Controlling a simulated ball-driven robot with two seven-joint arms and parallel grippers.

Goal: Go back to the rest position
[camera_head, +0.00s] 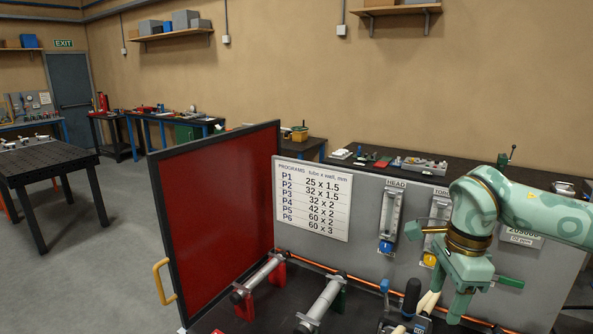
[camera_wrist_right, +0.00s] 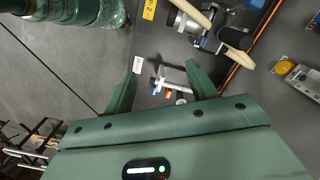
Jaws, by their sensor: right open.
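My right gripper (camera_head: 461,305) hangs from the green arm at the right of the head view, its fingers pointing down in front of the grey panel. In the right wrist view its two fingers (camera_wrist_right: 163,80) stand apart, so it is open. I see nothing held between them; a small metal fitting (camera_wrist_right: 173,83) shows beyond the gap. My left gripper and arm are not in the head view.
A red guard panel (camera_head: 215,195) with a yellow handle (camera_head: 163,281) stands left of the bench. The grey panel (camera_head: 375,250) carries a program chart (camera_head: 312,203). Metal rollers (camera_head: 320,303) and pale-handled tools (camera_head: 428,302) lie near the gripper. Open floor (camera_head: 95,260) is at left.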

